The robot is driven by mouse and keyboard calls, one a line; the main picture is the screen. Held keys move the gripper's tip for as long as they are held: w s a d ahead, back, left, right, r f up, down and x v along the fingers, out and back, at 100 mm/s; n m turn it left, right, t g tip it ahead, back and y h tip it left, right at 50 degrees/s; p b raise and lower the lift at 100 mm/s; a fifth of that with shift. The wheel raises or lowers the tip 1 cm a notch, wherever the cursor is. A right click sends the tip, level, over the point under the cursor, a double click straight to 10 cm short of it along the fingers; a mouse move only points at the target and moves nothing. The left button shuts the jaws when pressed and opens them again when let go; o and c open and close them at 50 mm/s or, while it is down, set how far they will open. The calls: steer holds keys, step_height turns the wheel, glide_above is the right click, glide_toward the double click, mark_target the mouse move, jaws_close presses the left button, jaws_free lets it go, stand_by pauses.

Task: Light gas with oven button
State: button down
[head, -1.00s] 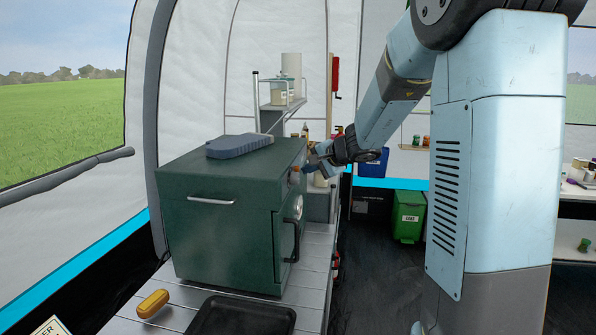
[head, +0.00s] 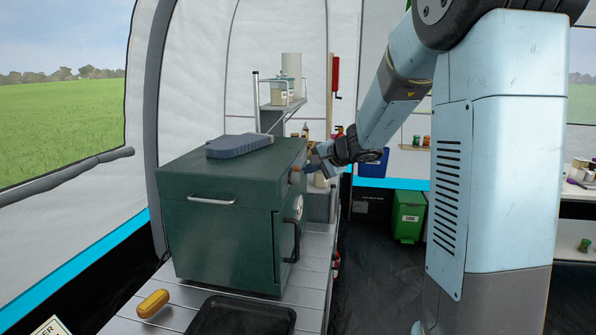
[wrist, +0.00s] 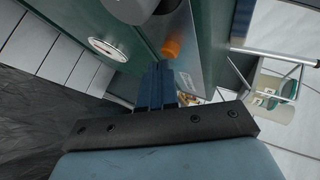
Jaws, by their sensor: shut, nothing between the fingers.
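The dark green oven (head: 225,232) stands on the slatted metal counter, with its door and black handle (head: 291,240) on the right side. In the wrist view, an orange button (wrist: 173,47) sits on a grey metal panel (wrist: 192,60) of the oven. A round white dial (wrist: 108,48) is on the green front. My gripper (wrist: 157,70) is shut and empty, its blue fingertips close below the orange button; I cannot tell whether they touch it. In the head view, my gripper (head: 312,163) is at the oven's upper right edge and partly hides the panel.
A grey-blue flat object (head: 238,146) lies on the oven top. A black tray (head: 240,318) and a yellow-orange roll-shaped item (head: 153,303) lie on the counter in front. A shelf (head: 283,103) with containers stands behind. The floor right of the counter is clear.

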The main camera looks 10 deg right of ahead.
steer(key=shift+s+d, duration=0.2)
steer(key=shift+d, duration=0.25)
steer(key=shift+d, duration=0.1)
steer(key=d, duration=0.1)
steer(key=s+d, duration=0.1)
steer(key=d, duration=0.1)
steer(key=s+d, duration=0.1)
steer(key=shift+d, duration=0.2)
stand_by(0.6)
steer(key=s+a+r+n+g+h, duration=0.1)
steer(key=s+a+r+n, duration=0.15)
steer(key=s, duration=0.65)
steer(key=s+a+r+n+g, duration=0.1)
steer(key=s+a+n+g, duration=0.15)
steer(key=s, duration=0.55)
steer(key=s+a+r+n+g+h, duration=0.1)
steer(key=s+n, duration=0.2)
steer(key=s, duration=0.6)
steer(key=s+d+n+h, duration=0.2)
steer(key=s+d+h, duration=0.1)
steer(key=s, duration=0.6)
steer(key=shift+s+d+f+h, duration=0.3)
steer(key=shift+d+h, duration=0.1)
steer(key=shift+h, duration=0.3)
